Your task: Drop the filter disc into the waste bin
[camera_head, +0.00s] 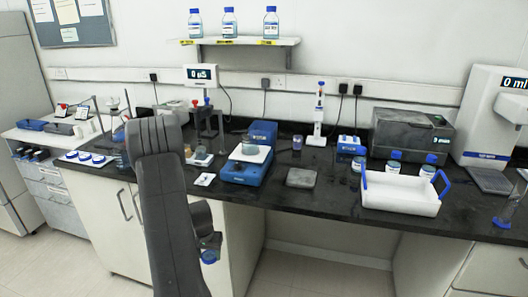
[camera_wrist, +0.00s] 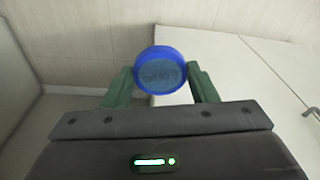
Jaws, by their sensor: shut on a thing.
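The filter disc (camera_wrist: 160,72) is a round piece with a bright blue rim and a darker grey-blue face. In the wrist view, my gripper (camera_wrist: 162,86) is shut on it, with one green finger at each side. In the head view, the blue disc (camera_head: 209,257) shows low, beside my dark arm. My gripper (camera_head: 208,246) hangs there below the bench top, in front of the cabinet fronts. I cannot make out a waste bin in either view.
The black bench top (camera_head: 330,192) carries a blue stirrer (camera_head: 245,174), a white tray with blue handles (camera_head: 400,196) and several instruments. White cabinet doors (camera_head: 110,215) stand below it. An open knee space (camera_head: 320,235) lies right of the cabinets. Pale floor (camera_head: 300,280) is clear in front.

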